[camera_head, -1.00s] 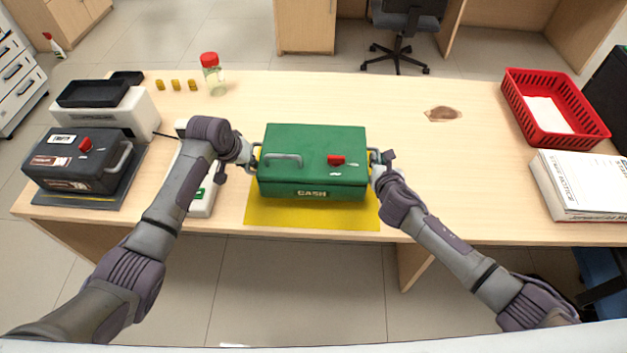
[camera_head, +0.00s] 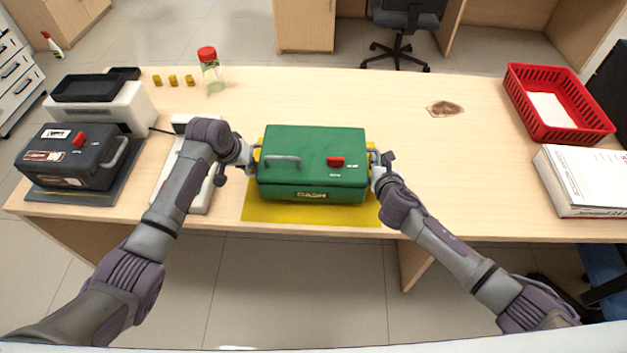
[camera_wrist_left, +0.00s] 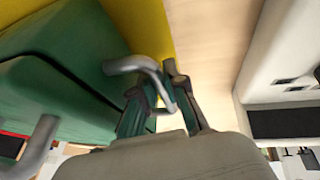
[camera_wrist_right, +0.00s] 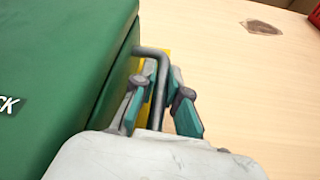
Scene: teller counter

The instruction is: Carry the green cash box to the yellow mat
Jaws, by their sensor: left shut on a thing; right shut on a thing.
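The green cash box (camera_head: 312,160) is over the yellow mat (camera_head: 300,213) near the counter's front edge, level, lid closed. The mat shows in front of it and a little at both sides. I cannot tell whether the box's bottom touches the mat. My left gripper (camera_head: 252,157) is shut on the box's left side handle, and the grey handle (camera_wrist_left: 145,67) shows between its fingers in the left wrist view. My right gripper (camera_head: 375,165) is shut on the right side handle, and that handle (camera_wrist_right: 158,85) shows between its fingers in the right wrist view.
A dark box (camera_head: 68,156) on a dark mat and a white device (camera_head: 104,104) stand at left. A white unit (camera_head: 181,175) lies behind my left arm. A jar (camera_head: 210,72) stands at the back. A red basket (camera_head: 558,105) and papers (camera_head: 581,178) are at right.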

